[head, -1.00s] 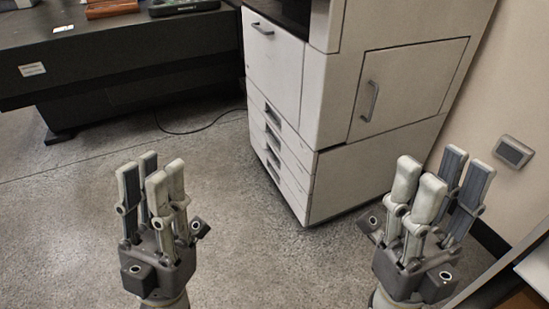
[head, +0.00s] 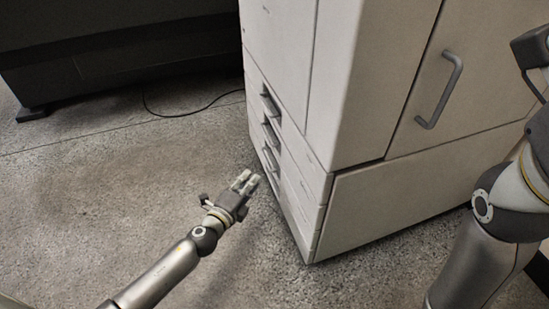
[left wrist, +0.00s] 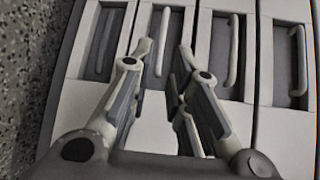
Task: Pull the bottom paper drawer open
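The paper drawers are stacked in the lower front of a white copier (head: 345,210). The bottom paper drawer (head: 296,226) is lowest, just above the floor, partly behind my left gripper. All drawers look shut. My left gripper (head: 248,180) is in front of the lower drawers, open and empty. In the left wrist view the drawers run sideways, with the floor at left; the leftmost drawer (left wrist: 85,98) has a recessed grey handle (left wrist: 105,42). The open fingers (left wrist: 165,48) straddle the second handle in the picture; I cannot tell any contact. My right gripper is out of view.
A side door handle (head: 440,90) sticks out of the copier's right side. A dark bench (head: 120,60) stands at the back left, with a black cable (head: 190,113) on the floor. The speckled floor (head: 90,200) left of the copier is clear.

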